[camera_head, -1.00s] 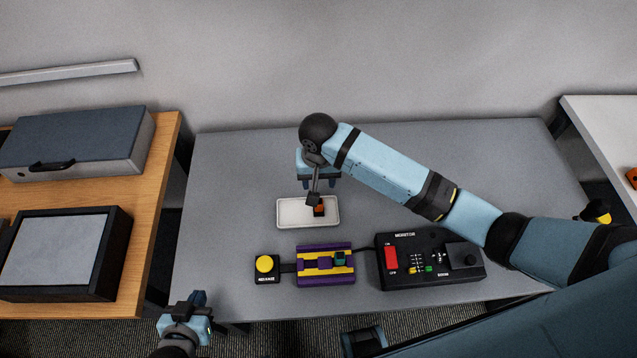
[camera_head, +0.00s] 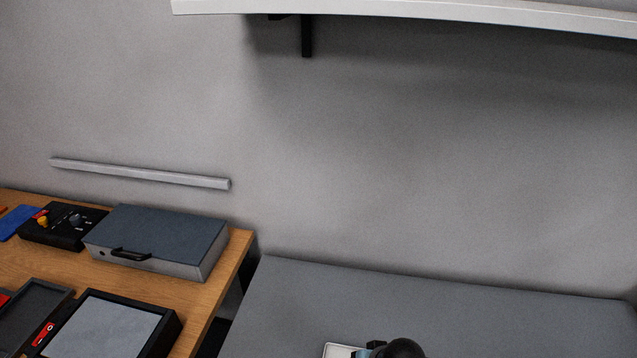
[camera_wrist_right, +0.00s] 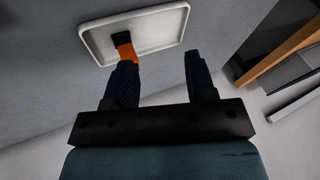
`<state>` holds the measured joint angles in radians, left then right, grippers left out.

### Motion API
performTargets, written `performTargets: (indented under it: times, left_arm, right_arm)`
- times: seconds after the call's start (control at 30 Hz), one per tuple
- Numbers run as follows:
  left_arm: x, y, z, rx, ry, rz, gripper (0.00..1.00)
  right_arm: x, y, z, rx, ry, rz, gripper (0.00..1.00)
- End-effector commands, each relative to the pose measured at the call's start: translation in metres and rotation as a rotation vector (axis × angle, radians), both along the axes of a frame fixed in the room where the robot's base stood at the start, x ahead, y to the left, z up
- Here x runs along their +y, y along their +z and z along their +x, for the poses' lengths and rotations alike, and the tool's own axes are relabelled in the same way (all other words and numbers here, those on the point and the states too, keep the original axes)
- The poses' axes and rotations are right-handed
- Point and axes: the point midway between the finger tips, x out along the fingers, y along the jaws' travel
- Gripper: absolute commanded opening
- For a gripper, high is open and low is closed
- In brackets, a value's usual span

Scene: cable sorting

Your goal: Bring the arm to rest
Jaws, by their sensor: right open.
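My right gripper (camera_wrist_right: 158,60) is open in the right wrist view, its two dark fingers apart with nothing between them. Beyond the fingertips is a white tray (camera_wrist_right: 165,28) on the grey table. An orange and black piece (camera_wrist_right: 126,47) lies in the tray, partly hidden behind the left finger; I cannot tell whether they touch. In the head view, only a corner of the tray (camera_head: 336,350) and a dark round joint of my right arm show at the bottom edge. My left gripper is not in view.
A wooden table (camera_head: 205,322) at left holds a grey case (camera_head: 160,236), a black-framed panel (camera_head: 105,330) and a black control box (camera_head: 62,225). A white shelf (camera_head: 420,14) hangs on the wall above. The visible back part of the grey table (camera_head: 450,310) is clear.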

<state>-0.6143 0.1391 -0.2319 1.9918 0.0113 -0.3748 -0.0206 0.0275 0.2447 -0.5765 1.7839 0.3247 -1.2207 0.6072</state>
Motion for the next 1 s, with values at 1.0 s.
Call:
performTargets:
  times: [1.0]
  left_arm:
    - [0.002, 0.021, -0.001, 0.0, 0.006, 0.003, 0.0]
  right_arm:
    - [-0.098, 0.013, -0.13, -0.701, 0.101, -0.202, 0.51]
